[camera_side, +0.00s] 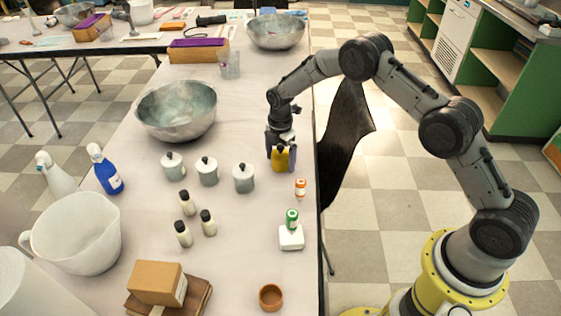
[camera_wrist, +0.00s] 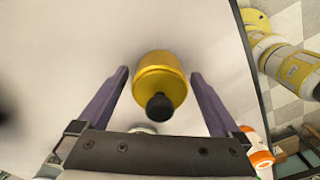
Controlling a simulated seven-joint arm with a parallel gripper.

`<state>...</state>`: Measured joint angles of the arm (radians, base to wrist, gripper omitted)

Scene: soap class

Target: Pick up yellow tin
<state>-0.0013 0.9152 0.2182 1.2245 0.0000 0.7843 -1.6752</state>
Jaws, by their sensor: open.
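The yellow tin (camera_side: 282,161) with a black cap stands on the light table near its right edge in the side view. In the wrist view the yellow tin (camera_wrist: 158,76) lies between two purple fingers, its black cap toward the camera. My gripper (camera_side: 280,158) is at the tin, pointing down, with its fingers on either side. In the wrist view my gripper (camera_wrist: 160,80) is open, with a visible gap between each finger and the tin. The tin's far side is hidden.
An orange-and-white bottle (camera_side: 300,188) stands just in front of the tin. White lidded jars (camera_side: 243,178) stand to the left. A metal bowl (camera_side: 177,110) is farther left. The table's right edge is close.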

